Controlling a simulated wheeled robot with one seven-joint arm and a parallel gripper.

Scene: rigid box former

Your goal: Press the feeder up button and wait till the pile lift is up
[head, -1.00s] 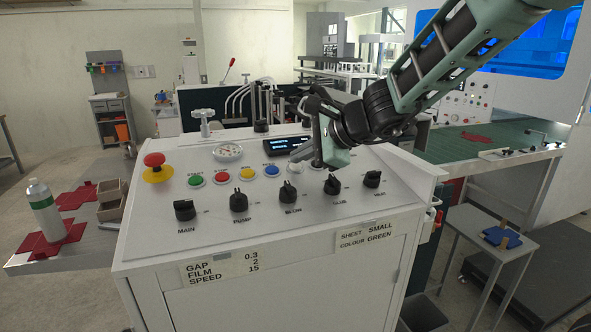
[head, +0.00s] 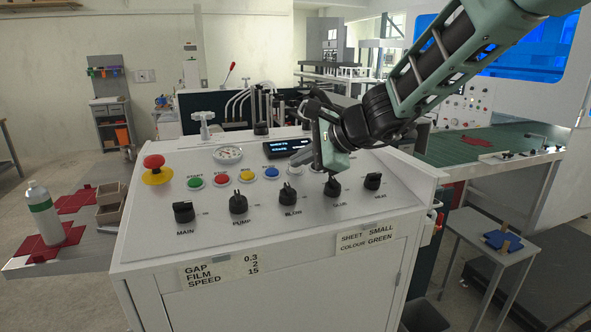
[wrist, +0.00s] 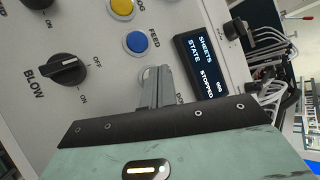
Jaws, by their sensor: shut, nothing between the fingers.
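The control panel (head: 225,212) has a row of buttons: green (head: 195,182), red (head: 221,180), yellow (head: 247,176) and blue (head: 271,172). In the wrist view the blue button (wrist: 135,42) has the label FEED beside it. My gripper (head: 301,157) is shut and empty, low over the panel just right of the blue button. In the wrist view its fingertips (wrist: 153,75) cover most of a pale round button; whether they touch it I cannot tell. A label starting "DO" is partly hidden. I cannot make out the pile lift.
The display (wrist: 203,68) reads STATE STOPPED. Black knobs (head: 239,202) line the panel's front, with the BLOW knob (wrist: 67,70) near my gripper. A red and yellow emergency stop (head: 155,170) stands at the left. A side table (head: 495,240) is at the right.

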